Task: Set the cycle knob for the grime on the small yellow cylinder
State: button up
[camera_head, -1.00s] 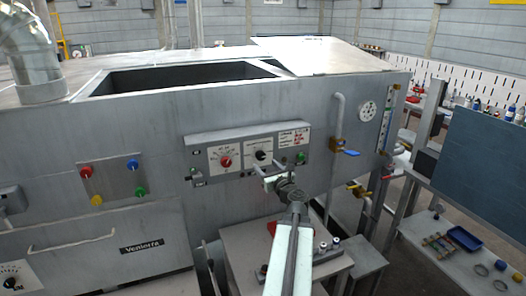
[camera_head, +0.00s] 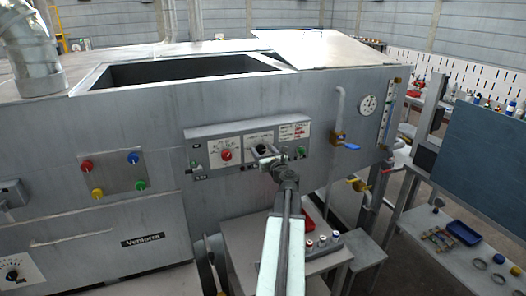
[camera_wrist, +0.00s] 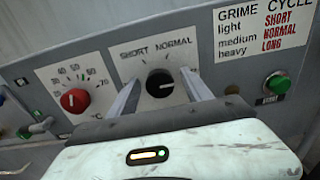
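The black cycle knob (camera_wrist: 160,83) sits on a white plate marked SHORT and NORMAL in the wrist view. A pale mark on it points roughly right; any further label is hidden. My gripper (camera_wrist: 160,88) is open, one finger on each side of the knob, with gaps showing. In the head view my gripper (camera_head: 265,156) is at the panel, partly covering the cycle knob's plate (camera_head: 258,139). The chart (camera_wrist: 264,30) lists grime light, medium, heavy beside cycle SHORT, NORMAL, LONG. I cannot make out a small yellow cylinder.
A red temperature knob (camera_wrist: 74,100) is left of the cycle knob. A green button (camera_wrist: 278,84) is at the right. Below the panel, a small table (camera_head: 255,237) holds several small pieces. A blue-handled valve (camera_head: 347,145) is right of the panel.

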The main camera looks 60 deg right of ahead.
jog(key=c, duration=1)
jog(key=shift+d, duration=0.2)
grip_shut()
jog(key=shift+a, duration=0.15)
